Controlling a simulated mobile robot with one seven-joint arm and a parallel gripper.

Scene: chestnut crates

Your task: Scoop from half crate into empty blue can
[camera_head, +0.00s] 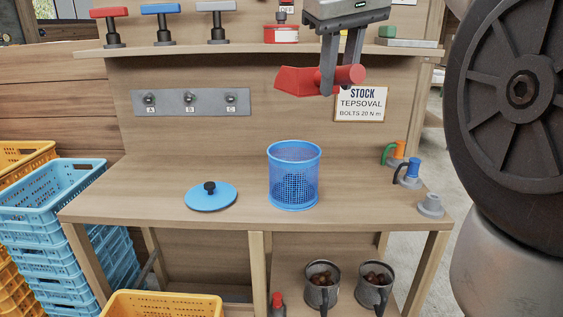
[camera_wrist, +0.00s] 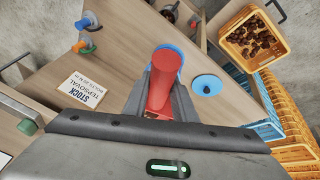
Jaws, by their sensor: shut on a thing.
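My gripper (camera_head: 340,80) is shut on the red handle of a scoop (camera_head: 295,83), high above the workbench. The scoop's bowl points left in the head view; whether it holds anything cannot be seen. In the wrist view the scoop (camera_wrist: 161,84) lies between the fingers (camera_wrist: 160,104) and hides most of the blue can. The blue mesh can (camera_head: 294,178) stands upright and uncovered on the bench, below and apart from the scoop. Its contents are unclear through the mesh. A yellow crate (camera_wrist: 232,62) with brown chestnuts inside shows at the upper right of the wrist view.
A blue lid (camera_head: 211,196) with a black knob lies left of the can. Coloured-handled tools (camera_head: 408,173) stand at the bench's right end. Two metal mugs (camera_head: 320,294) of chestnuts are below. Blue crates (camera_head: 62,230) are stacked left. A shelf (camera_head: 250,48) runs behind my gripper.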

